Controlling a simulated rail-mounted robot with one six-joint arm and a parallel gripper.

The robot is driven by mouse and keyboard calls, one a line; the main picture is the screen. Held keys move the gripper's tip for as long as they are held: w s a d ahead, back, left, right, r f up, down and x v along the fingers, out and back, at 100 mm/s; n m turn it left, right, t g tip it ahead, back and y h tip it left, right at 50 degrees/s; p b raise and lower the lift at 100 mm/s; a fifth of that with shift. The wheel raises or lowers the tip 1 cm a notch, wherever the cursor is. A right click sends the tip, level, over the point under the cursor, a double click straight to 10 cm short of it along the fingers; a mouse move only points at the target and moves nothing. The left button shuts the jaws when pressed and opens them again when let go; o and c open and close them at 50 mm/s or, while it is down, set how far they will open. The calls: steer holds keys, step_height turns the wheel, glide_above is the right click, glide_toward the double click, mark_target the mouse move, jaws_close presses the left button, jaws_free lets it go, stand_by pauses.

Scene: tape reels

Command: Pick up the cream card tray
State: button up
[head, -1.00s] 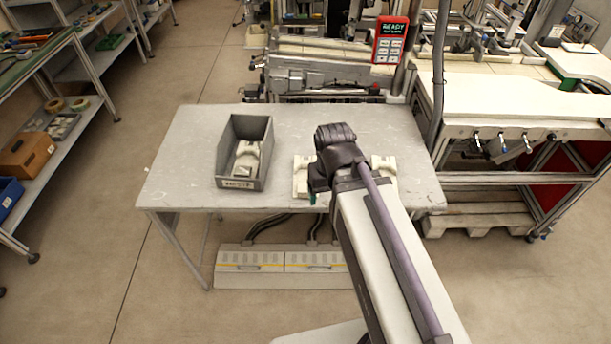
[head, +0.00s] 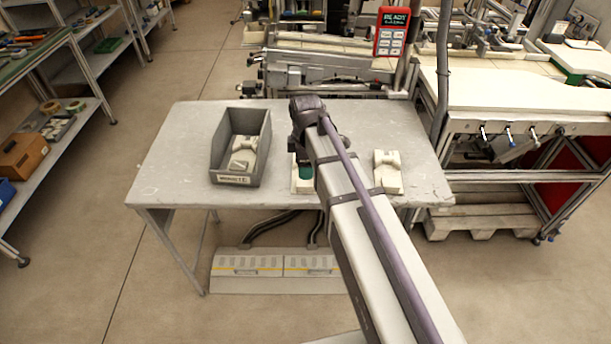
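Three cream pieces show in the head view, and I cannot tell for sure which is the card tray. One cream piece (head: 388,172) lies on the table right of my arm. Another cream piece (head: 296,184) is mostly hidden behind my arm, with a dark green patch (head: 305,172) beside it. A third cream piece (head: 243,152) lies inside the grey bin (head: 222,178). The dark wrist end of my arm is above the table, over the middle piece. My gripper's fingers are hidden behind the arm, so whether they are open or shut does not show.
The grey table (head: 175,165) has free room at its left and right ends. A red panel with keys (head: 391,30) stands behind it near a grey post (head: 441,70). A white workbench (head: 530,105) is at the right. Shelves (head: 75,125) stand at the left.

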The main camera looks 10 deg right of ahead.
mark_target(305, 181)
step_height(305, 181, down, 8)
steer(key=b, duration=0.6)
steer(key=shift+a+f+b, duration=0.1)
steer(key=shift+f+b, duration=0.15)
steer(key=shift+b, duration=0.15)
steer(key=shift+r, duration=0.25)
steer(key=c, duration=1.1)
steer(key=shift+p, duration=0.3)
